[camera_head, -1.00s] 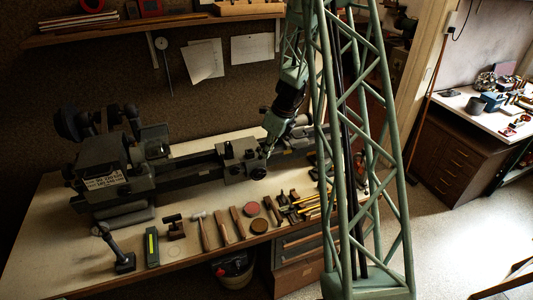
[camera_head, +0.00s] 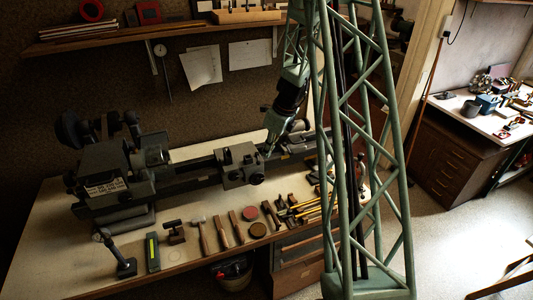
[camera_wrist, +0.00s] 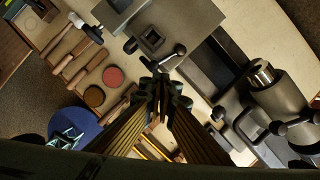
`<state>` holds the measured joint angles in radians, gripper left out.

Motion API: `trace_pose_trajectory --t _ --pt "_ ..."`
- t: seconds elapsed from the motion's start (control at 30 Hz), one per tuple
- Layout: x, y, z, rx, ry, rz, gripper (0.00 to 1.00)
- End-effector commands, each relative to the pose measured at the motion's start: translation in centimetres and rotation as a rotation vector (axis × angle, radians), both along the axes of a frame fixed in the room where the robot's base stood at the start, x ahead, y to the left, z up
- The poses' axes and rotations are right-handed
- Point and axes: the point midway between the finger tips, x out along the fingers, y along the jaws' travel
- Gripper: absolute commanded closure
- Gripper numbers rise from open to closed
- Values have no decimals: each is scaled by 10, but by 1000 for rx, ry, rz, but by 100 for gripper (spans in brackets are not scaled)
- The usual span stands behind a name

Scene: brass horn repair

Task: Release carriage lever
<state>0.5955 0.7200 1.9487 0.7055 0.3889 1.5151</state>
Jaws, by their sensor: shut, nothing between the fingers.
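The grey carriage (camera_head: 240,166) sits on the lathe bed and also shows at the top of the wrist view (camera_wrist: 180,22). A short dark lever with a rounded end (camera_wrist: 171,58) sticks out from the carriage's near side in the wrist view. My gripper (camera_head: 267,151) is at the carriage's right end in the head view. In the wrist view my gripper (camera_wrist: 163,85) has its fingertips together, with nothing visible between them, just below the lever. I cannot tell whether they touch it. The lever is not clear in the head view.
The tailstock (camera_wrist: 270,95) with its handles stands close on the right in the wrist view. The headstock (camera_head: 112,170) is at the left. Mallets, discs and other tools lie along the bench's front edge (camera_head: 190,262). A shelf (camera_head: 150,35) hangs above.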

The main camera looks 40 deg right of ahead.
Motion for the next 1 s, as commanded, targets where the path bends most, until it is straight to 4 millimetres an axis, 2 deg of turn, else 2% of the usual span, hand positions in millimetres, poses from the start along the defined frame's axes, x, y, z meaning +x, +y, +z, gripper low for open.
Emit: trace_pose_trajectory --t 0.3,0.5,1.0 --pt "-5 -2 33 -1 -2 6 100" --pt "-7 -3 47 -1 0 7 100" --pt "-9 -3 54 -1 0 7 100"
